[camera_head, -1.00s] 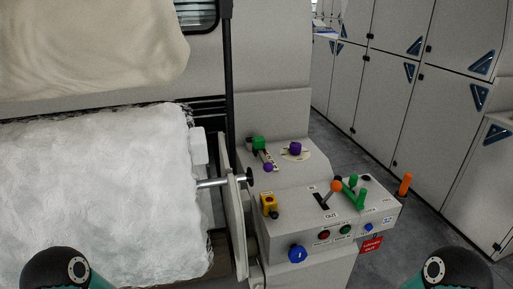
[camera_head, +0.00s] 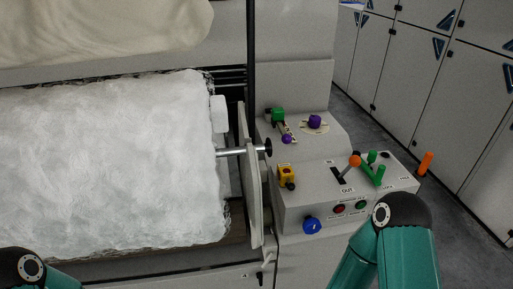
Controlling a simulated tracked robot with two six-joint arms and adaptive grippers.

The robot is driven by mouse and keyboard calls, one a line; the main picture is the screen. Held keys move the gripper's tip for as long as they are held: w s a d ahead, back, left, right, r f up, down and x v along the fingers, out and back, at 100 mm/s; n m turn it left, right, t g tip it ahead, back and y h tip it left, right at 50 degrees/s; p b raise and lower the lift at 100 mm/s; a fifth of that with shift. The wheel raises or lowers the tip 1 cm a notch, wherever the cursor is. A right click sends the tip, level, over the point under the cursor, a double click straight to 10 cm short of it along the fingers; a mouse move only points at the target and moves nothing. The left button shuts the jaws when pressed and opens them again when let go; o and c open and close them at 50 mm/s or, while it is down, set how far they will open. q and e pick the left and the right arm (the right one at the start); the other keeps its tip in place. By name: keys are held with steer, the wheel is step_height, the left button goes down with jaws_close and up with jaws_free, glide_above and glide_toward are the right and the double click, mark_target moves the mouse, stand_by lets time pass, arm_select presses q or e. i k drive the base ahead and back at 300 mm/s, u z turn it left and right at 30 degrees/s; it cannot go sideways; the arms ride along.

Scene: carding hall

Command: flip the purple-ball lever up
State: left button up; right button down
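The purple-ball lever (camera_head: 287,139) is on the sloped upper panel of the grey control console. Its purple ball is at the lower end, toward me, below a green block (camera_head: 278,115) at the upper end. Nothing is touching the ball. Neither of my grippers shows. Only a dark and teal part of my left arm is at the lower left corner, and a larger part of my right arm rises at the lower right, in front of the console's right front.
A purple knob (camera_head: 315,121) on a round plate is right of the lever. Nearer are a yellow switch (camera_head: 286,177), an orange-ball lever (camera_head: 354,161), green levers (camera_head: 375,170) and a blue knob (camera_head: 312,225). A metal rod (camera_head: 238,152) with a black knob sticks out just left of the console.

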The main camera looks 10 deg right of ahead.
mark_target(286, 139)
steer(key=u, duration=0.85)
steer(key=k, duration=2.1)
steer(key=z, duration=0.85)
steer(key=i, duration=1.65)
